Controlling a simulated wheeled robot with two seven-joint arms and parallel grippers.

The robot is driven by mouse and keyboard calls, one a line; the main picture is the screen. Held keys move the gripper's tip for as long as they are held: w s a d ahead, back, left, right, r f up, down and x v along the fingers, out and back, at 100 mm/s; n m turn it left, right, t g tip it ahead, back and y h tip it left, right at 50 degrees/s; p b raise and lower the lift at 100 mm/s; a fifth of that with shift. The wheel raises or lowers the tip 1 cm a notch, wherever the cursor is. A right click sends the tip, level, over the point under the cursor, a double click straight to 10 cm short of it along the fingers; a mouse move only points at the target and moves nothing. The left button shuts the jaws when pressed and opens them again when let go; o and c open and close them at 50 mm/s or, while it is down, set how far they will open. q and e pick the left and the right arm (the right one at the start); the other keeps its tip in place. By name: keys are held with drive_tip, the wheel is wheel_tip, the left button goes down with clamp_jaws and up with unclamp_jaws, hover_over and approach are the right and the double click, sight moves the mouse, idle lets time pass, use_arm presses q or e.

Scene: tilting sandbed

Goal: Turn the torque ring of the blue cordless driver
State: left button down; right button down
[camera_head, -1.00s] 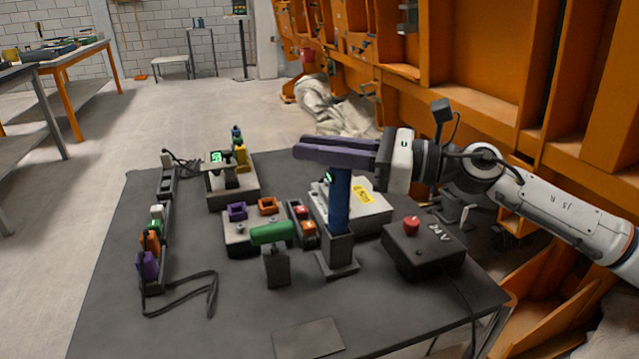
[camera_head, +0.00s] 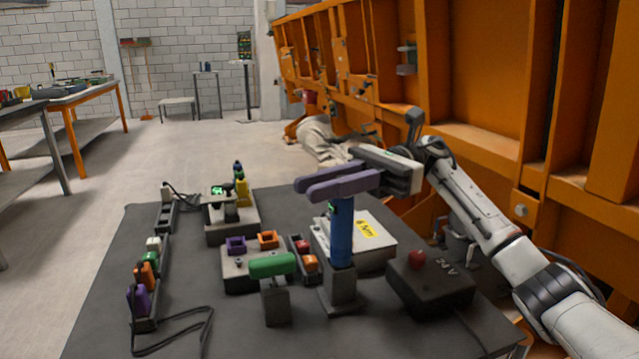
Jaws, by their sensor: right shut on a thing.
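The blue cordless driver (camera_head: 341,235) stands upright in a dark grey holder (camera_head: 343,292) near the middle of the table. My right gripper (camera_head: 303,190) reaches in from the right with its two long purple fingers level across the driver's top. It is shut on the upper end of the driver. The fingers cover that end, so I cannot make out the torque ring. My left gripper is not in view.
Behind the driver is a pale box with a yellow label (camera_head: 371,229). A black 24 V box (camera_head: 430,287) with a red button stands right. A green-topped tool (camera_head: 272,266) stands close left. A power strip (camera_head: 147,300) lies at the left edge. Orange steelwork (camera_head: 470,80) rises behind.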

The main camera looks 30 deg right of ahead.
drive_tip(key=shift+s+n+g, duration=0.25)
drive_tip(key=shift+n+g, duration=0.45)
drive_tip(key=shift+g, duration=0.4)
drive_tip(key=c, duration=1.6)
unclamp_jaws()
drive_tip(key=shift+d, duration=0.1)
